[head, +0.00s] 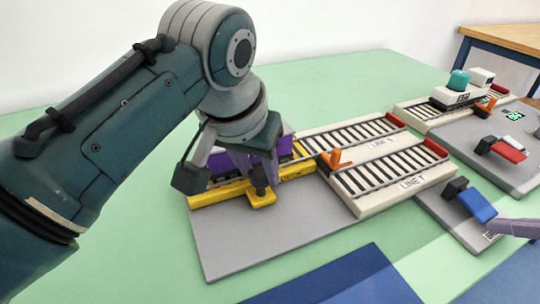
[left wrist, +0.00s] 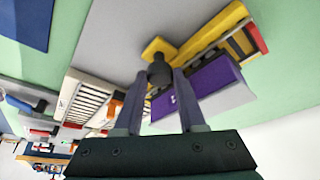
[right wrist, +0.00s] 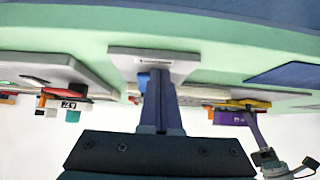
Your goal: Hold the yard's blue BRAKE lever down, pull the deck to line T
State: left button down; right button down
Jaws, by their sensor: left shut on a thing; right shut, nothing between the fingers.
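The yellow deck (head: 222,191) lies at the left of the grey yard board, partly hidden by my left arm. A purple block (left wrist: 210,78) sits on it. My left gripper (head: 258,170) is shut on the deck's black knob (left wrist: 160,72). The line T track (head: 385,182) is the nearer of two tracks right of the deck. The blue BRAKE lever (head: 477,205) is at the right. My right gripper (head: 497,226) is shut and empty, its tips at the lever's near end. The right wrist view shows the lever (right wrist: 143,80) partly behind the fingers; contact is unclear.
Red end stops (head: 436,148) close the tracks' right ends. A second board at the right has a red lever (head: 508,150) and a green display (head: 514,115). A blue mat (head: 340,285) lies in front.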

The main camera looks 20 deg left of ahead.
dwell(0.9)
pick_arm(q)
jog(key=s+d, duration=0.8)
pick_arm(e)
jog(key=shift+a, duration=0.1)
pick_arm(q)
jog(key=shift+d, duration=0.1)
pick_arm(e)
jog(key=shift+w, duration=0.1)
pick_arm(q)
jog(key=c, duration=0.5)
grip_release()
jog(key=shift+s, duration=0.1)
